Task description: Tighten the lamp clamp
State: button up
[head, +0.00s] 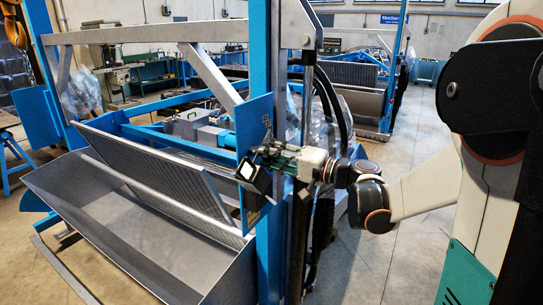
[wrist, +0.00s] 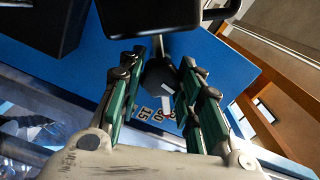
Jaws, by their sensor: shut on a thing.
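The lamp (head: 254,174) is a small black box with a pale square face, at the edge of an upright blue plate (head: 257,122) in the head view. Its dark body (wrist: 150,14) also crosses the top of the wrist view. The lamp clamp's black knob (wrist: 158,76) is below it, on a thin stem. My gripper (head: 265,156) reaches in from the right, and its green-padded fingers (wrist: 157,82) stand on both sides of the knob, shut on it. The fingers hide the clamp in the head view.
A blue post (head: 268,260) and dark rail with hoses stand close to my gripper. A grey metal trough (head: 130,235) lies to the left. White character stickers (wrist: 155,114) are on the blue plate. Open floor (head: 360,262) lies right of the post.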

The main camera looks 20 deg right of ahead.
jog(key=m, duration=0.4)
jog(key=shift+f+m, duration=0.1)
jog(key=shift+m, duration=0.2)
jog(key=m, duration=0.3)
jog(key=shift+m, duration=0.4)
jog(key=m, duration=0.3)
jog(key=shift+m, duration=0.3)
jog(key=shift+f+m, duration=0.1)
jog(key=shift+m, duration=1.8)
jog(key=o, duration=1.1)
jog(key=shift+v, duration=4.05)
